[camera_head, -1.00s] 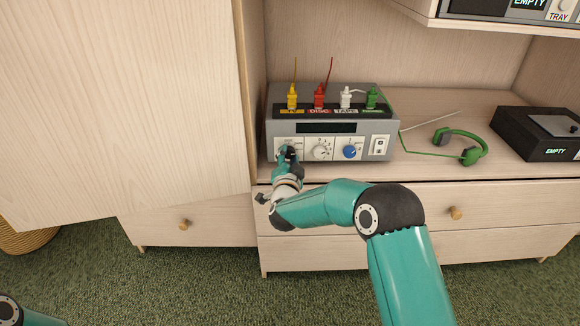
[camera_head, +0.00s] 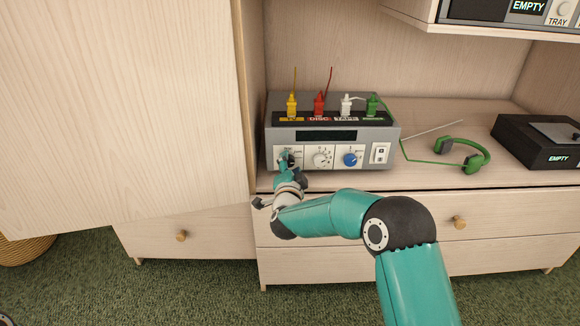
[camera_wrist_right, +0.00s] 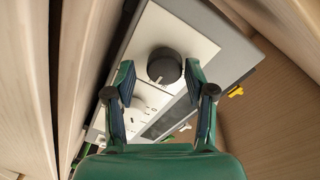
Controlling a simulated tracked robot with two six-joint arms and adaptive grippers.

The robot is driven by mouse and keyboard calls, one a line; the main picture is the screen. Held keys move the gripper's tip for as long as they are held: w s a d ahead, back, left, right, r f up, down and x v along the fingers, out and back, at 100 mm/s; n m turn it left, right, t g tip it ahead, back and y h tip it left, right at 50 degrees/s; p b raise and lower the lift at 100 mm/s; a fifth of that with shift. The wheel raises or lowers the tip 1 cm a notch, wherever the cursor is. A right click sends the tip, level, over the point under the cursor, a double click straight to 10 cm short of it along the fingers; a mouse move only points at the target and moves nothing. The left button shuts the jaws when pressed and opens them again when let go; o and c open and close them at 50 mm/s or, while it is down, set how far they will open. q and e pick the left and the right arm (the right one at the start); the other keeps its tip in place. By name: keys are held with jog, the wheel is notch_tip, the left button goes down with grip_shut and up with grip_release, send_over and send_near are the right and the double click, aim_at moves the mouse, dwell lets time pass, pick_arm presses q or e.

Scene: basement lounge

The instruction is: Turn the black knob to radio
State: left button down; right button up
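The black knob (camera_wrist_right: 164,66) sits on a white plate on the front of a grey device (camera_head: 392,133). In the right wrist view its white mark is visible near the knob's lower left edge. My right gripper (camera_wrist_right: 160,76) is open, with one finger on each side of the knob. A gap shows between the left finger and the knob; I cannot tell whether the right finger touches it. In the head view my right gripper (camera_head: 285,160) is at the device's left front and largely hides the knob. My left gripper is out of view.
A white knob (camera_head: 322,158), a blue knob (camera_head: 350,160) and a white switch (camera_head: 380,153) sit to the right. Coloured plugs stand on top. Green headphones (camera_head: 462,153) and a black box (camera_head: 540,142) lie right. A wooden panel (camera_head: 125,110) stands close left.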

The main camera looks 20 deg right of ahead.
jog(key=shift+a, duration=0.2)
jog(key=shift+s+a, duration=0.2)
jog(key=shift+s, duration=0.2)
jog(key=v, duration=1.1)
jog(key=shift+d+f, duration=0.1)
jog(key=shift+d, duration=0.1)
